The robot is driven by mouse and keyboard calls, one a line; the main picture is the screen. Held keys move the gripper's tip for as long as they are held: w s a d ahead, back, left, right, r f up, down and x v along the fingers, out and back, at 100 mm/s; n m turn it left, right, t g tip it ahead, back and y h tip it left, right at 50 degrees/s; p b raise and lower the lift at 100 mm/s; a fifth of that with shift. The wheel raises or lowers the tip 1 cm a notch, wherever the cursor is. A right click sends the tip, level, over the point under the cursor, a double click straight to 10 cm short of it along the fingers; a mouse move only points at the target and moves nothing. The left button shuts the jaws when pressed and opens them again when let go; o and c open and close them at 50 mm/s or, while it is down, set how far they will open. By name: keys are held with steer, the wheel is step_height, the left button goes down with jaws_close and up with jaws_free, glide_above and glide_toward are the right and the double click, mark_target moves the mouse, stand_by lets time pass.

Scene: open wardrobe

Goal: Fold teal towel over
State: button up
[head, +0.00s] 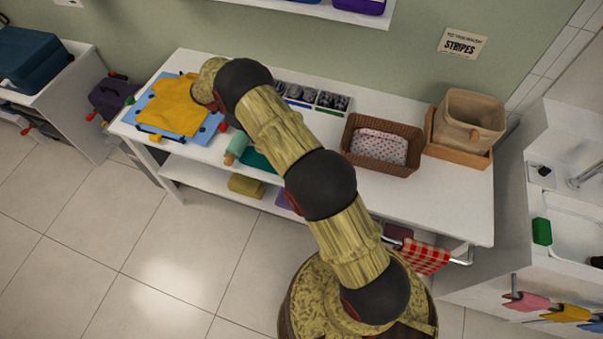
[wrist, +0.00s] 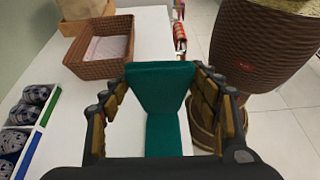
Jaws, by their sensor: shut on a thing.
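The teal towel (wrist: 163,88) stands between the two fingers of my gripper (wrist: 163,78) in the wrist view. Its upper part is wide and seems raised; a narrower strip runs down below it toward the palm. My gripper is shut on the towel, with a finger at each side. In the head view only a dark teal patch of the towel (head: 262,160) shows near the table's front edge, beside my arm. My arm hides the rest of the towel and most of the gripper there.
A yellow cloth (head: 172,105) lies on a blue board (head: 208,131) at the left. A teal roller (head: 238,146) lies near the towel. Behind are a divided tray (head: 300,92), a brown basket (head: 352,133) and a tan bin (head: 468,118). The white table's (head: 440,205) right front is clear.

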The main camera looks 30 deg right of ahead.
steer(key=shift+w+a, duration=0.15)
steer(key=shift+w, duration=0.05)
steer(key=shift+w+a+f+b, duration=0.35)
steer(key=shift+w+a, duration=0.2)
steer(key=shift+w, duration=0.15)
steer(key=shift+w+a+f+b, duration=0.35)
steer(key=shift+w+a, duration=0.2)
steer(key=shift+w, duration=0.1)
steer(key=o, duration=0.7)
step_height(320, 180, up, 9)
steer(key=p, duration=0.5)
stand_by(1.5)
